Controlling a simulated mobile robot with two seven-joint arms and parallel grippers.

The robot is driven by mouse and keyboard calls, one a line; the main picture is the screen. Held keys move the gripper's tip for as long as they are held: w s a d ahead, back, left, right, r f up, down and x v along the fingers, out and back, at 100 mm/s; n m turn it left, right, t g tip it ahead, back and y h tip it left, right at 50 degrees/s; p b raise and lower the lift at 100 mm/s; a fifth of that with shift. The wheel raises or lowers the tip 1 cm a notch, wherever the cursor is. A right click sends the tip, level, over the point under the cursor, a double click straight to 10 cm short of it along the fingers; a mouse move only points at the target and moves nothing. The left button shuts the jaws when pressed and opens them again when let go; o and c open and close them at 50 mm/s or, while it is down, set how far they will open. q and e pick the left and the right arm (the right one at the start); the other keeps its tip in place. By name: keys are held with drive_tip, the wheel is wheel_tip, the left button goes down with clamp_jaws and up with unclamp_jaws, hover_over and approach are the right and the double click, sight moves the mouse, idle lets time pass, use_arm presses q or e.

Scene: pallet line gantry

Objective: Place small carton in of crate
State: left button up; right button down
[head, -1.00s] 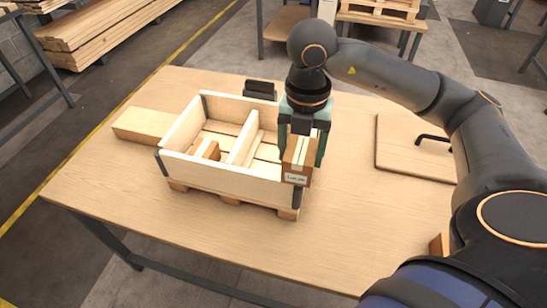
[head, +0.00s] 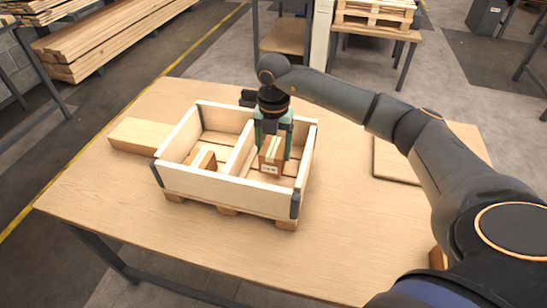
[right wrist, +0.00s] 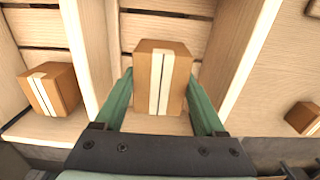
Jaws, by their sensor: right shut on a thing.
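The small carton (head: 271,157) is brown with pale tape and a white label. It is in the right compartment of the wooden crate (head: 228,188), beside the divider. My right gripper (head: 273,142) is shut on it from above; the green fingers are at its two sides. In the right wrist view the carton (right wrist: 160,78) sits between the fingertips (right wrist: 160,92). I cannot tell whether its bottom touches the crate floor. Another carton (head: 204,158) stands in the left compartment and also shows in the right wrist view (right wrist: 48,90). My left gripper is not in view.
A wooden block (head: 141,135) lies left of the crate. A dark object (head: 248,97) stands behind it. A board (head: 398,158) lies at the right. Another carton (right wrist: 302,117) is outside the crate in the right wrist view. The table front (head: 150,230) is clear.

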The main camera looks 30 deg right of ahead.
sight(273, 146)
drive_tip(key=shift+w+f, duration=0.1)
drive_tip(key=shift+f, duration=1.55)
drive_tip(key=shift+f, duration=0.15)
unclamp_jaws()
wheel_tip(273, 146, up, 12)
drive_tip(key=shift+r+p, duration=0.2)
drive_tip(key=shift+p, duration=0.25)
